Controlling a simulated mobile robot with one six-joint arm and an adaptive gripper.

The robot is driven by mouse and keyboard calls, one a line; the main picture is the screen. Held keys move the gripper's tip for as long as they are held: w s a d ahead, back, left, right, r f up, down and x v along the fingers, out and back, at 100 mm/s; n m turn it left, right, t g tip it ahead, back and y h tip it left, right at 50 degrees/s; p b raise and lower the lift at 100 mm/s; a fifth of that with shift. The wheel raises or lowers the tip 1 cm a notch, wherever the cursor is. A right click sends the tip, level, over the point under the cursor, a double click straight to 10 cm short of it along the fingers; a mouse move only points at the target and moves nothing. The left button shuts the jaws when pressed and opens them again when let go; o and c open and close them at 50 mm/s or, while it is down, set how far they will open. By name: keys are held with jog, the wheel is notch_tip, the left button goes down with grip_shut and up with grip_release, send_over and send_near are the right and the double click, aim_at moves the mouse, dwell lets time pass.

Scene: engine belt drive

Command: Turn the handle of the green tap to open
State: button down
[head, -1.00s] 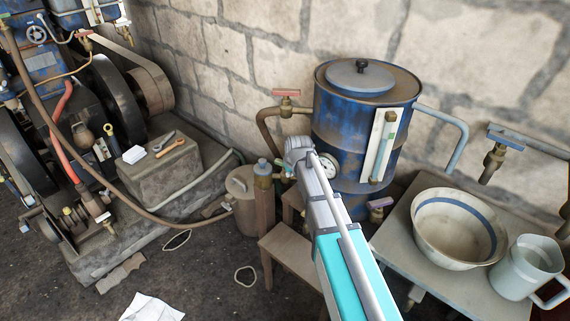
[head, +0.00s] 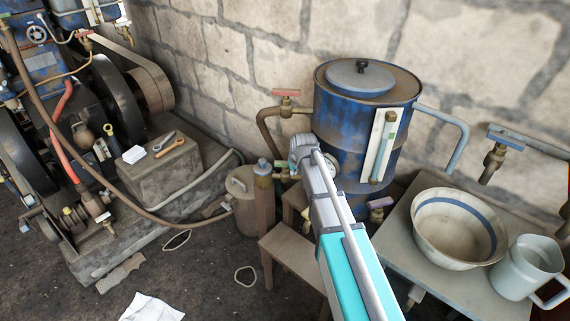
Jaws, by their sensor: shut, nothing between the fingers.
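My arm reaches up from the bottom right, and my gripper (head: 283,171) is at its far end, left of the blue drum (head: 340,130). The gripper is small in view, shut and empty. It is close to a small blue-topped fitting (head: 263,167) on a post; I cannot tell whether they touch. No green tap handle shows clearly; it may be hidden behind my wrist or gripper. A red-handled tap (head: 286,97) is on the brown pipe left of the drum. A purple-handled tap (head: 380,204) is low on the drum.
A blue-handled tap (head: 506,138) hangs at the right, above a table (head: 400,240) with a bowl (head: 458,228) and a jug (head: 527,268). A wooden stool (head: 290,245) stands below my arm. The engine (head: 60,110) is at the left. The stone wall is behind.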

jog(key=shift+s, duration=0.1)
dwell(0.3)
jog(key=shift+s, duration=0.5)
notch_tip(320, 180, up, 7)
jog(key=p, duration=0.7)
dwell(0.7)
